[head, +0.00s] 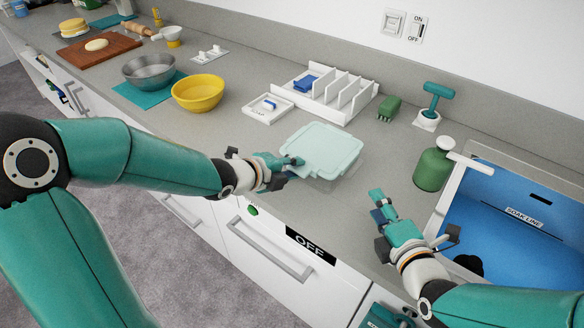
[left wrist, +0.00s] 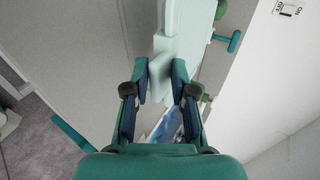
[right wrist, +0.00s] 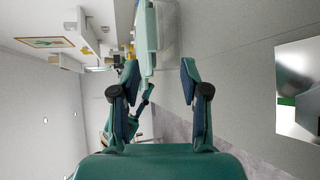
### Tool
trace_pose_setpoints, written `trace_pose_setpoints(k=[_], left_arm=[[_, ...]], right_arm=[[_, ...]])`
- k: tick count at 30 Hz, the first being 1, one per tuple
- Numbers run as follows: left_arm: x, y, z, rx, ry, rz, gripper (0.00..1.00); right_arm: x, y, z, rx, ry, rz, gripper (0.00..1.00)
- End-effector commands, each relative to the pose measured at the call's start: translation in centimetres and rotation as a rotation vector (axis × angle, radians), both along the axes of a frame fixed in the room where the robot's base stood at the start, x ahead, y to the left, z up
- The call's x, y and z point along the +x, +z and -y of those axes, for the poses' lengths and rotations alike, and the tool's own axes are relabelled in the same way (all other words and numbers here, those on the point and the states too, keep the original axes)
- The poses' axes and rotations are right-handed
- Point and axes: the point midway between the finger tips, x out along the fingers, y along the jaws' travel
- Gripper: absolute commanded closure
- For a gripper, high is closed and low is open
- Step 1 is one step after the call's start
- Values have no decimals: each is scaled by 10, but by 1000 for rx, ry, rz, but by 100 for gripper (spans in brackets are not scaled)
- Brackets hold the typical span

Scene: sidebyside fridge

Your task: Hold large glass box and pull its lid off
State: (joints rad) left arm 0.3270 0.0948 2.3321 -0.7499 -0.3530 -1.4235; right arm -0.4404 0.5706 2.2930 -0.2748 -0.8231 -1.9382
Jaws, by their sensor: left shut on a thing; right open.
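The large glass box (head: 322,184) stands on the counter with its pale mint lid (head: 325,147) on top. The lid also shows in the left wrist view (left wrist: 182,25). My left gripper (head: 292,164) is shut on the lid's tab at the front left corner, which sits between its fingers in the left wrist view (left wrist: 163,80). In the right wrist view the lid (right wrist: 146,35) shows edge-on beside the clear box wall (right wrist: 167,35). My right gripper (head: 378,205) is open and empty, to the right of the box and apart from it.
A green soap bottle (head: 433,166) and the blue sink (head: 515,215) are at the right. A yellow bowl (head: 198,92) stands to the left.

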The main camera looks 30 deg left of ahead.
Motion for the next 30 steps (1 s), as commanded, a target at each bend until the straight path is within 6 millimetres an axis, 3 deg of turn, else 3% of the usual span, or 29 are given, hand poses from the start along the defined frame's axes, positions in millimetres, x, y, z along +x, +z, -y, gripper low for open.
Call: trace_pose_setpoints(k=[5, 21, 30], left_arm=[[-1, -2, 0, 2, -1, -7, 100], [-1, -2, 1, 2, -1, -7, 100], [-1, -2, 0, 2, -1, -7, 100]], right_arm=[[7, -4, -9, -4, 3, -1, 55], [60, -23, -60, -3, 2, 0, 55], [79, -29, -77, -4, 0, -1, 55]])
